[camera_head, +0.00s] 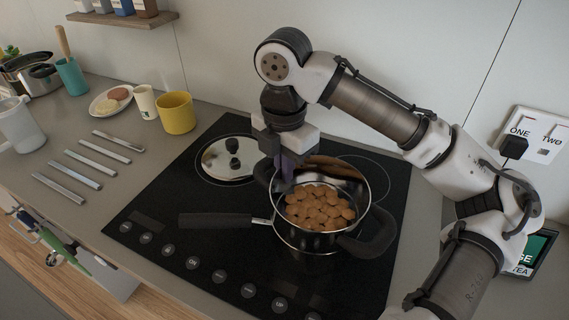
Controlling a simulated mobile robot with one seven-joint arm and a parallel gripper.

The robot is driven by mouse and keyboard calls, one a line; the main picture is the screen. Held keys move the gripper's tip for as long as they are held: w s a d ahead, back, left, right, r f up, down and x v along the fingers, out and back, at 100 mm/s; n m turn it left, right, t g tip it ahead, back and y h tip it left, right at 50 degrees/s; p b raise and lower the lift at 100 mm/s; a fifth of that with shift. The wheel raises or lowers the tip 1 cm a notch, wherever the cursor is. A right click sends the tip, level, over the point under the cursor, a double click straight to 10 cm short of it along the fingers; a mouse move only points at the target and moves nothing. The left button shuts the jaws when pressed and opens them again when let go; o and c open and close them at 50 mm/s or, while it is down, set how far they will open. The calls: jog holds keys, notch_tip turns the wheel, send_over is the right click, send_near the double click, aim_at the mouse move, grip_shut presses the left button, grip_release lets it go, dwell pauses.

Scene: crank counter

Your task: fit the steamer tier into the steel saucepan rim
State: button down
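The steel saucepan (300,240) stands on the black hob, its long black handle (215,220) pointing left. The steamer tier (345,180) is a shiny steel vessel with two black side handles, at the saucepan's mouth. It holds many round brown pieces (318,210). One side handle (372,240) is at the front right, the other at the back left, partly behind my gripper. I cannot tell whether the tier's rim is level or fully seated. My gripper (287,182) points down at the tier's back-left rim and handle. Its fingers overlap the rim; the gap between them is hidden.
A round steel lid (230,158) lies on the hob behind left. A yellow mug (176,113), a white cup (145,102) and a plate (110,103) stand further left. Several metal bars (80,174) lie on the counter. A wall socket (535,135) is at the right.

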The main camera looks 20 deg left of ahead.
jog(key=shift+f, duration=0.2)
jog(key=c, duration=1.6)
grip_release()
jog(key=shift+o, duration=0.2)
jog(key=shift+r, duration=0.1)
notch_tip(320, 180, up, 14)
jog(key=shift+s+f, duration=0.1)
jog(key=shift+f, duration=0.1)
